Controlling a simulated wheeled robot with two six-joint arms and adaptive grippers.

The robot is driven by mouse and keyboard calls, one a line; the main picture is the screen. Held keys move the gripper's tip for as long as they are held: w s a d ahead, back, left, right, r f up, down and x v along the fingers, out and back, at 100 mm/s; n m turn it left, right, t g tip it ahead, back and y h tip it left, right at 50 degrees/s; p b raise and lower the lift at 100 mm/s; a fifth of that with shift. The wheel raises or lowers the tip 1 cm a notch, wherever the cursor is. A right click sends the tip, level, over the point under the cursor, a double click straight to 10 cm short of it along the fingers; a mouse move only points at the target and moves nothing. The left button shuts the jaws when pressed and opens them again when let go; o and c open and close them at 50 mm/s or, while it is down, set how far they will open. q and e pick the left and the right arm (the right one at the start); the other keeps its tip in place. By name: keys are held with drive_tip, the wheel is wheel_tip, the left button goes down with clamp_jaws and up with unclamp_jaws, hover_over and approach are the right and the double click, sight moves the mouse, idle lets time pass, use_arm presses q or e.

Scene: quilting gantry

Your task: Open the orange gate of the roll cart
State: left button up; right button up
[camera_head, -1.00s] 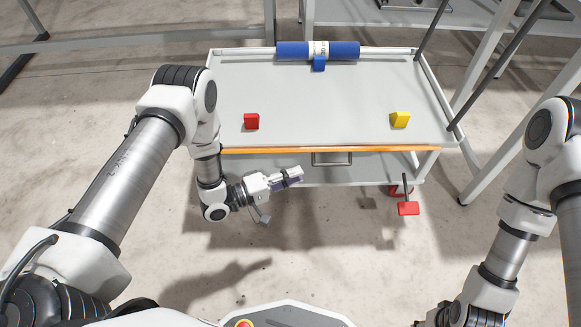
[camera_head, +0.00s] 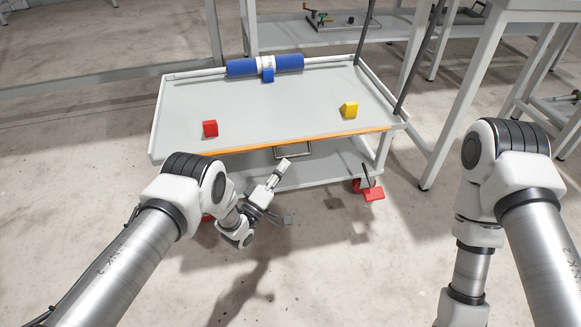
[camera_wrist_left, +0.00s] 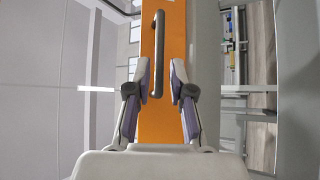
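The roll cart (camera_head: 185,105) stands ahead with its grey top showing. Its orange gate (camera_head: 345,136) is an orange strip along the near edge, seen from above, with a grey bar handle (camera_head: 293,152) standing out from it. In the left wrist view the orange gate (camera_wrist_left: 170,40) fills the middle, with the bar handle (camera_wrist_left: 158,50) running lengthwise. My left gripper (camera_head: 285,164) points at the handle from the near side. In the left wrist view its fingers (camera_wrist_left: 161,85) are apart, with the handle's lower end in line with the gap. My right gripper is out of view.
A blue roll (camera_head: 240,67) lies at the cart's far edge. A red block (camera_head: 210,128) and a yellow block (camera_head: 349,110) sit on top. Grey frame legs (camera_head: 447,100) stand right. The near floor is clear.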

sight(292, 156)
use_arm(q)
drive_tip(key=b+x, duration=0.1)
drive_tip(key=x, duration=0.3)
drive_tip(key=shift+w+d+b, duration=0.1)
drive_tip(key=shift+d+b, duration=0.1)
drive_tip(key=shift+b, duration=0.1)
drive_tip(key=shift+w+d+r, duration=0.1)
drive_tip(key=shift+w+r, duration=0.1)
drive_tip(key=shift+r, duration=0.05)
clamp_jaws()
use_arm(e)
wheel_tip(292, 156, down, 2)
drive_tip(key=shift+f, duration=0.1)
use_arm(q)
drive_tip(key=shift+f, duration=0.15)
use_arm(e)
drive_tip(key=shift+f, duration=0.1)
